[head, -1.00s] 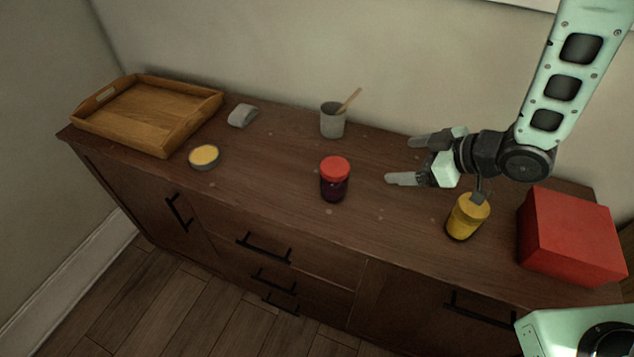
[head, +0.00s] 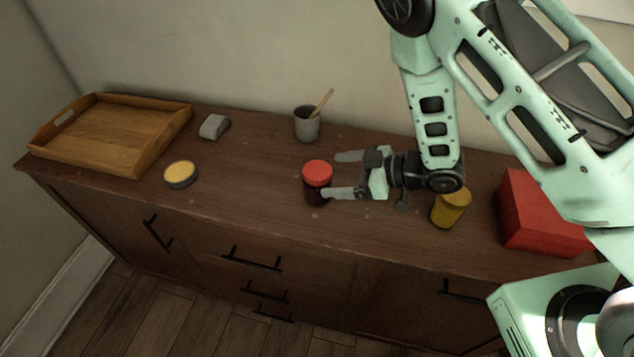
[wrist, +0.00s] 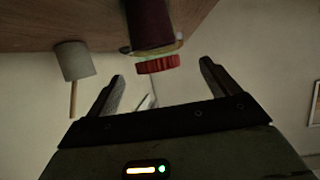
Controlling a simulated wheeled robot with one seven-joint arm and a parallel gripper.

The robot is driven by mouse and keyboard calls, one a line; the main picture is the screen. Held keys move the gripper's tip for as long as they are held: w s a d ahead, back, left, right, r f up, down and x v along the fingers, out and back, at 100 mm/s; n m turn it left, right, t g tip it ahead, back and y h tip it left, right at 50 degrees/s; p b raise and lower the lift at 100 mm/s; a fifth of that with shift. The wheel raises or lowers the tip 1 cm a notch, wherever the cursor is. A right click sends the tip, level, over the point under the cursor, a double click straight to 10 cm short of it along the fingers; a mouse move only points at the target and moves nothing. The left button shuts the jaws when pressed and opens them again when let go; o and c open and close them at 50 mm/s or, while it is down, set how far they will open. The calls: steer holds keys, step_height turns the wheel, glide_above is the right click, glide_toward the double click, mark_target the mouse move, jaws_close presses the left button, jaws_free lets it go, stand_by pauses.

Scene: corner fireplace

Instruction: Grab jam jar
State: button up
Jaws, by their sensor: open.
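The jam jar (head: 315,172) is dark purple with a red lid and stands upright on the brown cabinet top. My gripper (head: 331,174) is open just to the right of the jar, its fingers pointing left towards it. The front fingertip overlaps the jar's lower right side in the head view; I cannot tell whether it touches. In the wrist view, which is upside down, the jar (wrist: 149,24) lies ahead of my open fingers (wrist: 162,70), roughly between their lines. Nothing is held.
A yellow jar (head: 450,208) and a red box (head: 535,215) stand to the right, below my arm. A grey cup (head: 306,126) with a wooden stick is behind the jam jar. A round yellow-topped tin (head: 180,175), a grey object (head: 214,127) and a wooden tray (head: 150,160) are left.

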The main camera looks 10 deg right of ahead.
mark_target(321, 171)
steer(key=shift+x, duration=1)
steer(key=x, duration=0.1)
steer(key=p+x, duration=0.1)
steer(key=x, duration=0.1)
steer(key=p+x, duration=0.1)
steer(key=shift+w+a+r, duration=0.15)
steer(key=shift+w+a, duration=0.15)
steer(key=shift+w, duration=0.05)
steer(key=shift+w+a+f, duration=0.2)
steer(key=shift+a+f, duration=0.05)
steer(key=shift+a, duration=0.05)
steer(key=c, duration=1.3)
